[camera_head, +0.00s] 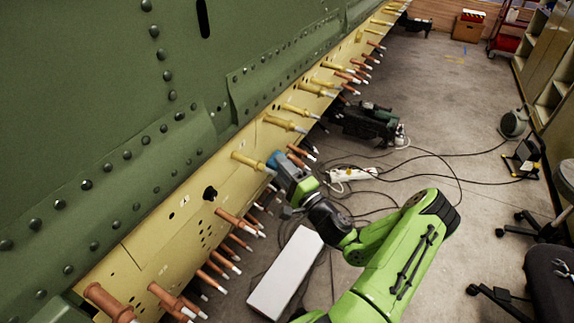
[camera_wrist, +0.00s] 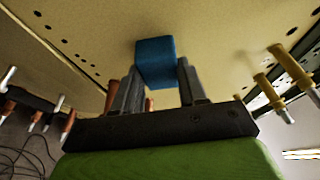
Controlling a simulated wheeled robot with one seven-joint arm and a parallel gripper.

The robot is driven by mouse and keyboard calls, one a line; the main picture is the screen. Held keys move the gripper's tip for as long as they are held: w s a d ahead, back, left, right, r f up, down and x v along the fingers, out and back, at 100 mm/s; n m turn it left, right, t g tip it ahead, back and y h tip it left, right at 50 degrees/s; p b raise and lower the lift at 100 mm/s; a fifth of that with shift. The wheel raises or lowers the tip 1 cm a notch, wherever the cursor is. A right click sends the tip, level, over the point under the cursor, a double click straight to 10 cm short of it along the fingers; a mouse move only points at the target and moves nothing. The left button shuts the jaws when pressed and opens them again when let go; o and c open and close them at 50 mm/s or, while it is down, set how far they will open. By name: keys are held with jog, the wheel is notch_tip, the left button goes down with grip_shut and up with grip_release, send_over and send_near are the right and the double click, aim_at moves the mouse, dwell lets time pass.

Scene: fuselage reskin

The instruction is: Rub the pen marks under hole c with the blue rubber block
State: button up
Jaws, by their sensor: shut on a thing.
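The blue rubber block (camera_wrist: 155,62) is held between the two fingers of my gripper (camera_wrist: 160,88) in the wrist view. My gripper is shut on it. The block's far end is close to the yellow skin panel (camera_wrist: 90,35); I cannot tell whether it touches. In the head view the block (camera_head: 273,160) shows at the tip of my gripper (camera_head: 281,168), beside the panel's lower edge and near a yellow pin. Small dark marks and holes (camera_head: 186,201) show on the yellow panel further left. I cannot make out the hole letters, and no pen marks are clear under the block.
Copper-coloured pins (camera_head: 240,222) and yellow pins (camera_head: 285,124) stick out along the panel, several close to my gripper. A white box (camera_head: 286,273) lies on the floor below.

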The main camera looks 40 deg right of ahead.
jog(key=shift+a, duration=0.1)
jog(key=s+d+f+b, duration=0.1)
jog(key=s+d, duration=0.1)
jog(key=s, duration=0.3)
jog(key=shift+s+f, duration=0.2)
jog(key=shift+s, duration=0.1)
jog(key=s, duration=0.1)
jog(key=s+d, duration=0.1)
jog(key=shift+s+f, duration=0.35)
